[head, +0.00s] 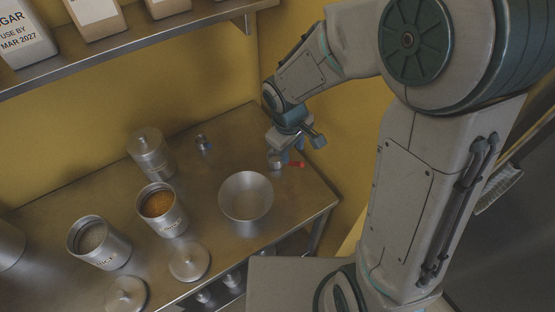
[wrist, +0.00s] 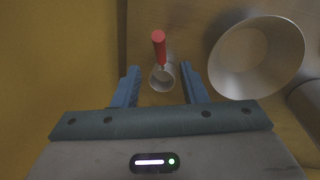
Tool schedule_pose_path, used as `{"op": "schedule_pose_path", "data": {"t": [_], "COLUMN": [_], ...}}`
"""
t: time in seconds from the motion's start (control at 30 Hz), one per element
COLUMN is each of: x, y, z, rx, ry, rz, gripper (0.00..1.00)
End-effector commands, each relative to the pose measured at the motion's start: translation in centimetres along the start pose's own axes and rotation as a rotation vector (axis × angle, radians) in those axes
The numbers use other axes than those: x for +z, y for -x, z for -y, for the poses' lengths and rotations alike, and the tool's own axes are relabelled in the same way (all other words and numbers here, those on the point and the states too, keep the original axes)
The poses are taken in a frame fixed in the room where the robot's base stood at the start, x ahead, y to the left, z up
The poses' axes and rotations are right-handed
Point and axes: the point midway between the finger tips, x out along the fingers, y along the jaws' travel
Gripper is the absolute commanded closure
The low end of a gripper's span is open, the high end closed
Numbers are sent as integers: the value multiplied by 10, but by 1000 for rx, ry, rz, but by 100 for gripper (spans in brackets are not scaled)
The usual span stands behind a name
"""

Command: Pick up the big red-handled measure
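The red-handled measure (head: 277,162) is a small steel cup with a short red handle. It is on the steel counter near the right end, beside the wall, with the handle pointing right in the head view. In the wrist view the measure (wrist: 162,79) shows between the two blue fingers, its red handle extending up the picture past the fingertips. My gripper (wrist: 160,68) is open, with a gap visible on each side of the cup. In the head view my gripper (head: 291,150) is over the measure and partly covers it.
A wide steel bowl (head: 246,196) stands close to the measure. A small blue-handled item (head: 204,143) lies farther left. A lidded canister (head: 150,155), two open filled canisters (head: 162,211) (head: 98,243) and loose lids (head: 189,262) take up the left. A shelf (head: 130,38) hangs above.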

Motion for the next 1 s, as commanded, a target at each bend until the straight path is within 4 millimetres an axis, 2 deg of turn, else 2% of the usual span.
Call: {"op": "schedule_pose_path", "data": {"t": [0.1, 0.37, 0.63, 0.77, 1.0], "x": [1, 1, 3, 3, 2], "y": [-15, -31, -66, -73, -74], "z": [0, 0, 2, 2, 1], "rx": [-1, -1, -2, -1, 0], "ry": [0, 0, -1, 0, -1], "rz": [3, 2, 3, 0, -1], "gripper": [61, 61, 61, 61, 61]}}
